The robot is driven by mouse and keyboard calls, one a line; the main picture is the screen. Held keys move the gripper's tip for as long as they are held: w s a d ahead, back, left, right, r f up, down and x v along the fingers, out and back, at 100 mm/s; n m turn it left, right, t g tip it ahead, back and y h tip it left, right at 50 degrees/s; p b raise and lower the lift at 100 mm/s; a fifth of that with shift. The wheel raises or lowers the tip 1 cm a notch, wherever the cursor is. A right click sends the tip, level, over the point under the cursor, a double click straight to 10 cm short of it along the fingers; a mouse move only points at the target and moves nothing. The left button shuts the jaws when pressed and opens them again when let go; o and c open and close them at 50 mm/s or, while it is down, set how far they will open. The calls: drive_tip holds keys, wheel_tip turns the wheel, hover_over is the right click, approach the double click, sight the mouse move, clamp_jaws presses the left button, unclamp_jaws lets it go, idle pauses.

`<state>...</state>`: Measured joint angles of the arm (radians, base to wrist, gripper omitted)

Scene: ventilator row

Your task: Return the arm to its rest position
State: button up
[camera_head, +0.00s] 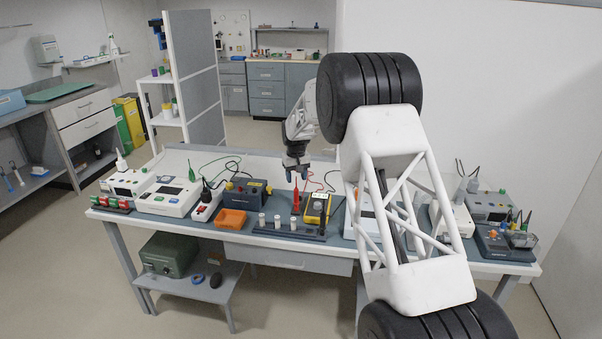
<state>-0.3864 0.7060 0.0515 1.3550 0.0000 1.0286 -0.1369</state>
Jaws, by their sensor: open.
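My gripper (294,177) hangs over the middle of the bench (330,248), pointing down, above the back of the work mat. It is small in the view, and its jaws are open. I see nothing held in it. My white arm with black joints fills the right half of the view and hides part of the bench behind it. A red pointed probe (296,197) stands just below the gripper. I cannot tell whether they touch.
An orange tray (232,219), a dark box (248,191), a yellow meter (317,208) and a rack with white cylinders (278,222) stand near the gripper. White devices (169,196) stand at left. More devices (505,243) stand at right. A partition (195,75) rises behind.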

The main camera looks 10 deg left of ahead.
drive_tip(key=s+d+r+m+t, duration=0.1)
drive_tip(key=s+d+r+m, duration=0.2)
drive_tip(key=s+d+r, duration=2.25)
drive_tip(key=s+d+m+t, duration=0.1)
drive_tip(key=s+d, duration=0.4)
drive_tip(key=s, duration=0.6)
drive_tip(key=s+d+m, duration=0.1)
drive_tip(key=s+d, duration=0.4)
drive_tip(key=s, duration=0.7)
drive_tip(key=s+d+f, duration=0.2)
drive_tip(key=s, duration=0.7)
drive_tip(key=s+d+f+m, duration=0.1)
drive_tip(key=s+d+f, duration=0.1)
drive_tip(key=s, duration=0.8)
drive_tip(key=shift+d+f+t, duration=0.2)
drive_tip(key=shift+f+t, duration=0.1)
drive_tip(key=shift+f, duration=0.3)
